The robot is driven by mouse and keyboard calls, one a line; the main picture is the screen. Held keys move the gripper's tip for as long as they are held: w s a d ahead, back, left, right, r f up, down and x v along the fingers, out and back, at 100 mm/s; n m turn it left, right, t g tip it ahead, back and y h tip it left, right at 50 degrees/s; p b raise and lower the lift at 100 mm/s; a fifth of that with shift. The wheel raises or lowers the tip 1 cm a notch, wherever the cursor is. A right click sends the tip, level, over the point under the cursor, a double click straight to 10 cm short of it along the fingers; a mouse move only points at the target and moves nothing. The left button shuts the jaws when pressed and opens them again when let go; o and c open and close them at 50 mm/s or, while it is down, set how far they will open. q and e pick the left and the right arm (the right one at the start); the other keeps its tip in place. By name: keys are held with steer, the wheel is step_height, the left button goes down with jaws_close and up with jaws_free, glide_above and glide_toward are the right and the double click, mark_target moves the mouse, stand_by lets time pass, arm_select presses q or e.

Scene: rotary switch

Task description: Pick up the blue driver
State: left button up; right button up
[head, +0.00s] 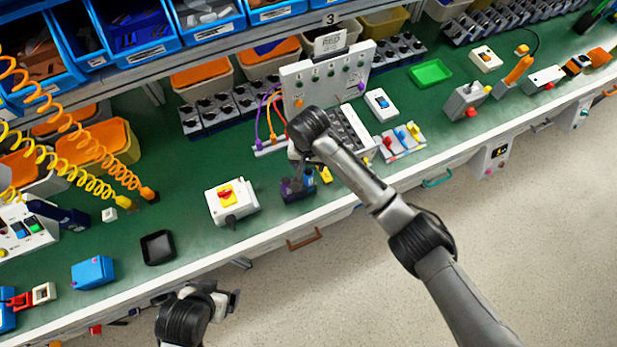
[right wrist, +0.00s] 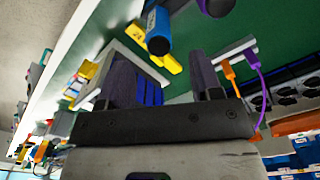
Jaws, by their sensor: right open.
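In the head view a small patch of blue (head: 310,178) shows beside the fingers, mostly hidden. My right gripper (head: 297,188) is low over the bench near its front edge. Its dark fingers are open, and the right wrist view shows them apart (right wrist: 162,72) with the handle not gripped. My left arm (head: 190,315) shows at the bottom of the head view; its jaws are not clear.
Yellow pieces (right wrist: 165,62) lie next to the handle. A switch box with a red and yellow knob (head: 226,197) stands left of my right gripper. A grey panel (head: 330,75) stands behind it. A rack with red, blue and yellow handles (head: 403,150) is to the right.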

mark_target(309, 170)
steer(key=shift+s+f+b, duration=0.1)
steer(key=shift+f+b, duration=0.4)
steer(key=shift+f, duration=2.85)
steer(key=c, duration=1)
